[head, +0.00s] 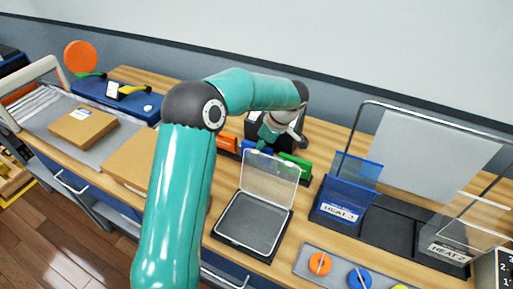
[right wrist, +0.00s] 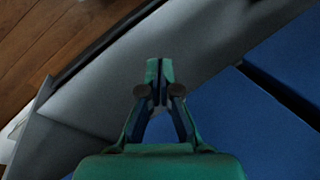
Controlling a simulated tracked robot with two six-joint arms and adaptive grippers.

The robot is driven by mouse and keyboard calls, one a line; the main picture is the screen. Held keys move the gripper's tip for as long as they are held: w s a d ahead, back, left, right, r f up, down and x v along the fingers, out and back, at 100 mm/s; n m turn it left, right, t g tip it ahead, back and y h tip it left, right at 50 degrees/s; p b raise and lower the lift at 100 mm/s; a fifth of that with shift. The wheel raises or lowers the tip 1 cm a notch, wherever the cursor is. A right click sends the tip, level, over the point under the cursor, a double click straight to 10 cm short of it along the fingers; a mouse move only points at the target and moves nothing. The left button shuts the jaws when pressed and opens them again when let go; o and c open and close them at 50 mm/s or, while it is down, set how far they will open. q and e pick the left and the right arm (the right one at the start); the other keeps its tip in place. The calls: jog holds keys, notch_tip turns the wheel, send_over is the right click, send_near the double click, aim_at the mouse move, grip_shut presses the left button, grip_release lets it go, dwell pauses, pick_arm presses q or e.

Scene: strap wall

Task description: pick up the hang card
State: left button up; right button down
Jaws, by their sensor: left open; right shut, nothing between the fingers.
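I cannot pick out a hang card for certain in either view. My left gripper (head: 272,134) is at the back of the bench in the head view, beyond the clear-lidded tray and by a dark box and coloured blocks. It is open, though its fingertips are small and partly hidden by the wrist. My right gripper (right wrist: 157,80) is shut and empty in the right wrist view, in front of grey and blue surfaces. It is not visible in the head view.
A tray (head: 246,222) stands with its clear lid up. Right of it are a blue HEAT 1 holder (head: 341,213), a HEAT 2 holder (head: 447,252) and a wire frame around a pale panel (head: 435,150). Orange and blue discs lie in front. A brown box (head: 84,126) lies left.

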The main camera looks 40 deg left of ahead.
pick_arm(q)
jog(key=shift+x, duration=1.25)
jog(key=shift+d, duration=0.1)
jog(key=c, duration=0.8)
jog(key=shift+c, duration=0.2)
jog(key=shift+r, duration=0.15)
